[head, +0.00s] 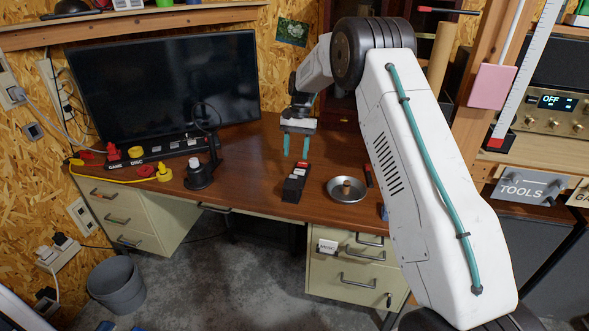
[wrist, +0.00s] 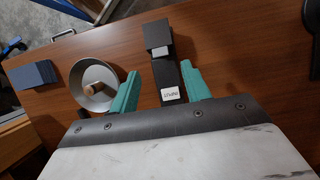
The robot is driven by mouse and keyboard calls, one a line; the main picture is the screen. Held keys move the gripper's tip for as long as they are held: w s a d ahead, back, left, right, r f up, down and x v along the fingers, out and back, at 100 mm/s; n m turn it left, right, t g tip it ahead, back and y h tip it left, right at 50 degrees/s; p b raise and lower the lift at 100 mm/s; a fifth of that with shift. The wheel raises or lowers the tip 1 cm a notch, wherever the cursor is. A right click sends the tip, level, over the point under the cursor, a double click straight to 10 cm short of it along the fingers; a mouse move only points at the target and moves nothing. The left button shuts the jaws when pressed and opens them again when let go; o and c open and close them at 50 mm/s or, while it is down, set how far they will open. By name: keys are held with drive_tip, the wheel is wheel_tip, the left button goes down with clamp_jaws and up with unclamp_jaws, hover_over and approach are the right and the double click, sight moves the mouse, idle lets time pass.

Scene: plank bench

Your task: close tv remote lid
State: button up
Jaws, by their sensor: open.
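The TV remote (head: 295,184) is a dark, narrow block lying near the front edge of the desk, with a red and a white patch at its far end. In the wrist view the remote (wrist: 165,75) has a white INPUT label at its near end. A wider dark block at its far end (wrist: 158,33) looks like the lid, but I cannot tell how far it is raised. My gripper (head: 296,147) points down above the remote's far end. In the wrist view its teal fingers (wrist: 160,80) are open, one on each side of the remote, with nothing held.
A metal bowl (head: 347,189) with a brown piece inside stands right of the remote. A black lamp-like stand (head: 198,178) is to the left. A large monitor (head: 165,75) stands at the back. A blue block (wrist: 37,75) lies beyond the bowl. Bare desk surrounds the remote.

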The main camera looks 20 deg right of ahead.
sight(294, 176)
drive_tip(key=x, duration=0.6)
drive_tip(key=shift+s+a+f, duration=0.1)
drive_tip(key=shift+s+f, duration=0.05)
drive_tip(key=shift+f, duration=0.05)
drive_tip(key=c, duration=1)
